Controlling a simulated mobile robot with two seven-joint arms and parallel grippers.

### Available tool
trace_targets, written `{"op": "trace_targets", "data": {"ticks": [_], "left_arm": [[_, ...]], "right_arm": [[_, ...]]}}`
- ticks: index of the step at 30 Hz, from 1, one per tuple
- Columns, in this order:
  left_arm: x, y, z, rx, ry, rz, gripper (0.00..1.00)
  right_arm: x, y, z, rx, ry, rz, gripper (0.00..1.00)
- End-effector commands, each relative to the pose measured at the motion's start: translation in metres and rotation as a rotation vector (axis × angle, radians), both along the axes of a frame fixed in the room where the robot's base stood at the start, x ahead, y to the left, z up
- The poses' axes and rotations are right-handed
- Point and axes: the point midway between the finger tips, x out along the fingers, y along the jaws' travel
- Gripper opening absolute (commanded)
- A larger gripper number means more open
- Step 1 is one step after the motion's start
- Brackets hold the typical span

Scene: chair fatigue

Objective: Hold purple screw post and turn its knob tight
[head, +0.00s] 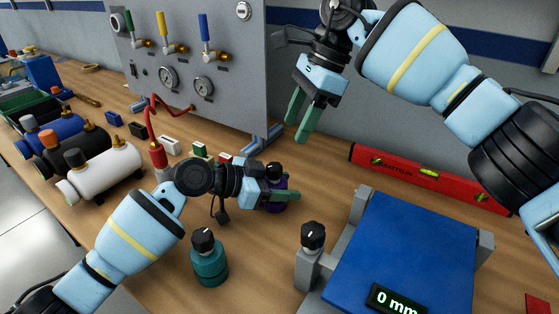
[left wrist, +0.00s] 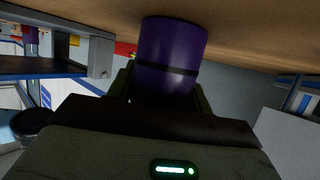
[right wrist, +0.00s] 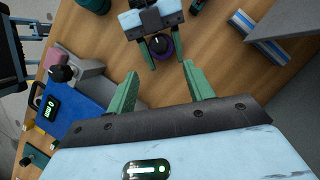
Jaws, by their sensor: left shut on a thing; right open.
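The purple screw post (head: 279,194) stands on the wooden bench with a black knob (head: 274,170) on top. My left gripper (head: 284,196) is shut on the post's body from the side. In the left wrist view the purple cylinder (left wrist: 171,55) with a dark band sits between the fingers. In the right wrist view the knob (right wrist: 159,45) shows from above between the left gripper's green fingers. My right gripper (head: 307,116) is open and empty, above and behind the post. Its fingertips (right wrist: 160,85) are spread and apart from the knob.
A teal screw post (head: 209,262) stands nearer, left of a blue plate fixture (head: 412,250) with a "0 mm" display. A red level (head: 430,178) lies along the wall. A grey gauge panel (head: 195,70) stands behind. Cylinders (head: 105,172) lie at the left.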

Motion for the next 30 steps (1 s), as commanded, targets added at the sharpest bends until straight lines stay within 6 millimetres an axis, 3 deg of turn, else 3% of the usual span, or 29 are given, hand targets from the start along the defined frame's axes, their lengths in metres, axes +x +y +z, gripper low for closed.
{"op": "trace_targets", "data": {"ticks": [9, 15, 29, 30], "left_arm": [[0.000, 0.000, 0.000, 0.001, 0.001, -0.001, 0.12], [0.000, 0.000, 0.000, 0.001, 0.001, -0.001, 0.12], [0.000, 0.000, 0.000, 0.001, 0.000, 0.000, 0.12], [0.000, 0.000, 0.000, 0.001, 0.000, 0.000, 0.12]], "right_arm": [[-0.006, 0.022, -0.056, 0.000, 0.003, 0.000, 0.52], [-0.008, 0.032, -0.080, 0.000, 0.003, -0.001, 0.52], [-0.009, 0.036, -0.090, 0.001, 0.001, -0.001, 0.52], [-0.009, 0.036, -0.090, 0.001, 0.001, -0.001, 0.48]]}}
